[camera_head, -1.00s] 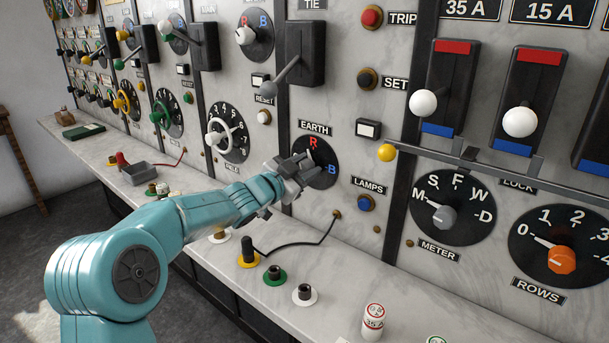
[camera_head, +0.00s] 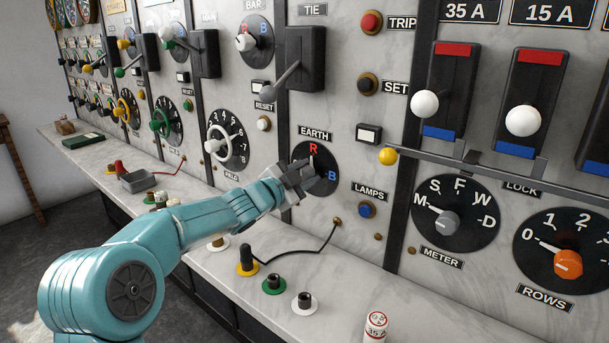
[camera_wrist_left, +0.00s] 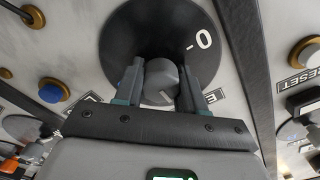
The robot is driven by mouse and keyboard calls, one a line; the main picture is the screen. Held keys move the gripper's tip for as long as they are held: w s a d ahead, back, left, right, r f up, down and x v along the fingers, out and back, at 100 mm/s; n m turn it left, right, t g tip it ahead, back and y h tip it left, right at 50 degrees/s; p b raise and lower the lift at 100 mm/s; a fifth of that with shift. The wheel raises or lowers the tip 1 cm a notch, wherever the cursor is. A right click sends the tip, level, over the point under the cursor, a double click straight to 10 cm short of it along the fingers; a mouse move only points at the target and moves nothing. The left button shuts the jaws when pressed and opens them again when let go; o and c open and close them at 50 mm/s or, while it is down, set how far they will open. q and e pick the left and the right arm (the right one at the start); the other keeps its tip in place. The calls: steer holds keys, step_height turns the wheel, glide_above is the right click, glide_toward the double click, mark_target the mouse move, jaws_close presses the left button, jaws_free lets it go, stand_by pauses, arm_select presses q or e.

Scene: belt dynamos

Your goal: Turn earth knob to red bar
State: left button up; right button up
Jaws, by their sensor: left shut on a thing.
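The earth dial (camera_head: 323,182) is a black disc under the EARTH label, with a red R at the top and a blue B at its right. My left gripper (camera_head: 303,174) is at its left side and covers most of the knob in the head view. In the left wrist view, the grey knob (camera_wrist_left: 160,81) sits between the two fingers of my left gripper (camera_wrist_left: 156,88), which is shut on it. The black dial behind it (camera_wrist_left: 150,28) shows a white 0-like mark at right. The knob's exact pointing is hard to tell. My right gripper is in neither view.
A tie lever (camera_head: 287,78) sticks out above the dial. A yellow-tipped rail (camera_head: 388,156) and the lamps button (camera_head: 366,210) are at its right. Below, the marble ledge holds a yellow-based plug with a black cord (camera_head: 247,258) and a green-based socket (camera_head: 273,281).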

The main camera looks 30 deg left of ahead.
arm_select(q)
steer(key=o, duration=1)
steer(key=shift+d+r, duration=0.1)
steer(key=shift+r, duration=0.3)
steer(key=shift+o, duration=0.2)
steer(key=shift+d, duration=0.1)
steer(key=shift+f, duration=0.2)
steer(key=s+a+b, duration=0.1)
steer(key=s, duration=1.5)
steer(key=shift+s+a, duration=0.2)
